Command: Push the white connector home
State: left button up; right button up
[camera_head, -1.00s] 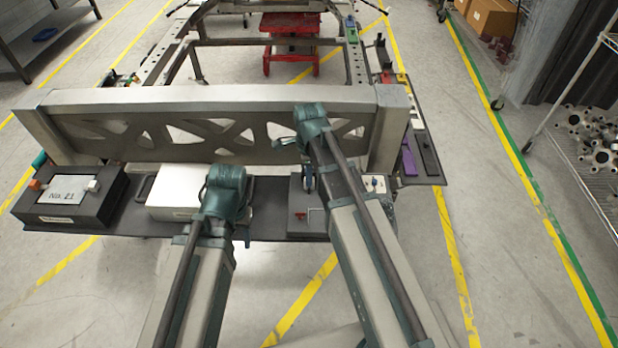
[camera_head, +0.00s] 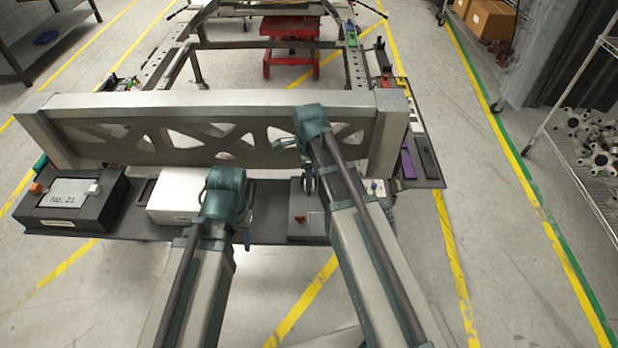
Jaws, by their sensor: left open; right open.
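A black box (camera_head: 105,207) with a plate marked "No. 21" (camera_head: 62,197) stands at the left end of the dark shelf. The small white connector (camera_head: 94,189) is at the right edge of this plate; I cannot tell how deep it sits. An orange connector (camera_head: 36,188) is at the plate's left edge. My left gripper (camera_head: 246,226) is well to the right of the white connector, largely hidden behind its own arm, and open. My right gripper (camera_head: 298,163) is farther right, in front of the metal beam, open and partly hidden. Neither touches the connector.
A pale box (camera_head: 172,197) stands between the black box and my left arm. The thick metal beam (camera_head: 75,103) crosses behind the shelf (camera_head: 267,222). A grey block with a red part (camera_head: 299,219) lies between my arms. Floor in front is clear.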

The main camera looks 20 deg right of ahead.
jog(key=shift+r+p, duration=2.5)
jog(key=shift+r, duration=0.25)
jog(key=shift+f, duration=0.1)
jog(key=s+a+n, duration=0.5)
jog(key=s+n, duration=0.3)
jog(key=n, duration=0.4)
jog(key=s+a+n+h, duration=0.1)
jog(key=s+a+n, duration=0.5)
jog(key=n, duration=0.7)
jog(key=shift+s, duration=0.9)
